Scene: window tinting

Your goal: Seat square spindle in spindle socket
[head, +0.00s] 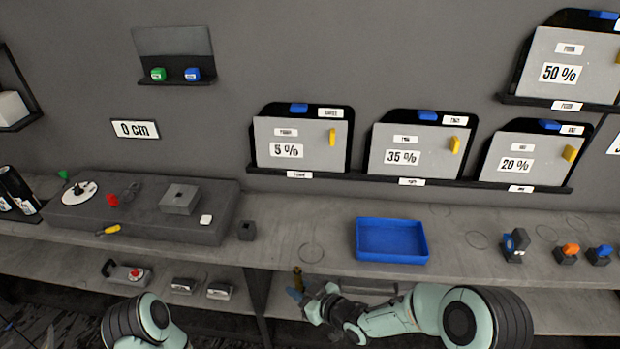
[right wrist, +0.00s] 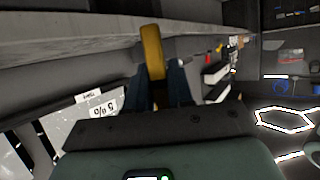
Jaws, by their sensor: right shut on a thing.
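My right gripper (head: 298,292) is just in front of the worktop's front edge, below the blue tray. It is shut on a yellow piece (right wrist: 152,52), which sticks out past the dark fingers in the right wrist view. In the head view the piece (head: 297,274) shows small and brownish; I cannot tell whether it is the square spindle. A grey block (head: 180,199) with a dark square opening on top sits on the raised dark slab at left. I cannot tell which is the spindle socket. My left gripper is out of view.
The blue tray (head: 392,221) is empty on the worktop (head: 335,220). Several small coloured knobs on dark blocks stand at right. Panels marked 5 %, 35 % and 20 % rest on a wall rack. Below the worktop is a lower shelf with a red-button box (head: 130,274).

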